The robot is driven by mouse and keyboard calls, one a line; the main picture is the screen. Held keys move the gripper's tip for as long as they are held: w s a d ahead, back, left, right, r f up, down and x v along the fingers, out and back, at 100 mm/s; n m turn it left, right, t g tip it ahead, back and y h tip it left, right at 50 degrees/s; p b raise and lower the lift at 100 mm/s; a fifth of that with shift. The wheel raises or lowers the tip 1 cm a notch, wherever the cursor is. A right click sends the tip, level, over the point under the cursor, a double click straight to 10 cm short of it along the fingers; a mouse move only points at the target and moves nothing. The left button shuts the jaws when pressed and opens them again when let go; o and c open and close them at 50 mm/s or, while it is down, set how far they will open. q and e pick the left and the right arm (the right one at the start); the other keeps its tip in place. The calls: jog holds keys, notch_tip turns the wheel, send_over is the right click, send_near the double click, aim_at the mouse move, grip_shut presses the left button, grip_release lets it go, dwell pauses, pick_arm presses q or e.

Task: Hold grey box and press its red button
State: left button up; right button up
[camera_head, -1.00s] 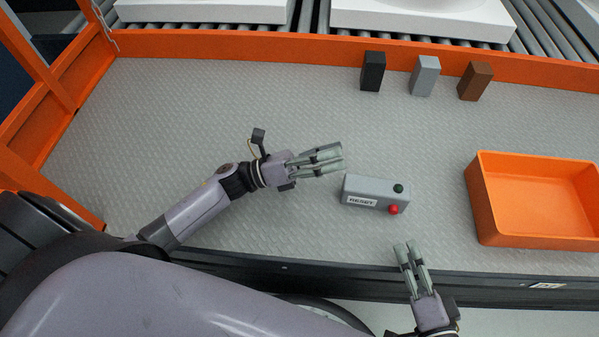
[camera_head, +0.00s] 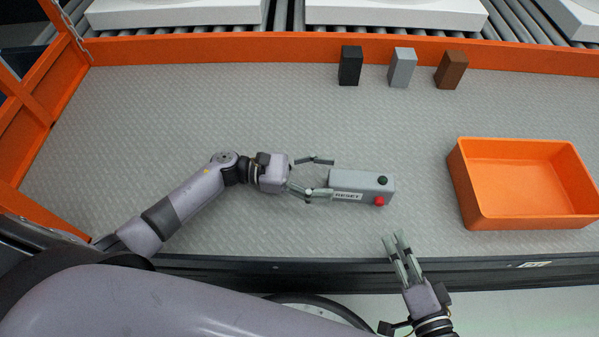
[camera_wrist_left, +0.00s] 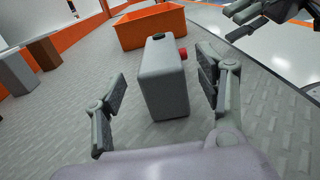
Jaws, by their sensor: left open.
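The grey box (camera_head: 350,178) lies on the grey work surface, with a white "RESET" label, a red button (camera_head: 380,201) and a dark button (camera_head: 383,180) at its right end. My left gripper (camera_head: 322,177) is open at the box's left end. In the left wrist view, the box (camera_wrist_left: 163,85) stands between the open fingers, with gaps on both sides, and the red button (camera_wrist_left: 183,53) shows at its far right side. My right gripper (camera_head: 395,237) is at the front edge, below the buttons and apart from the box. Its fingers look close together.
An orange bin (camera_head: 465,185) stands to the right of the box. A black block (camera_head: 350,66), a grey block (camera_head: 402,67) and a brown block (camera_head: 451,70) stand by the orange back rail (camera_head: 250,48). The surface behind the box is clear.

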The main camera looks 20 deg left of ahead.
aim_at(361, 179)
pick_arm(q)
jog(key=x, duration=0.8)
jog(key=shift+w+d, duration=0.1)
jog(key=shift+d, duration=0.2)
jog(key=shift+c, duration=0.2)
jog(key=c, duration=1.4)
jog(key=shift+o, duration=0.2)
pick_arm(e)
grip_shut()
dwell(0.4)
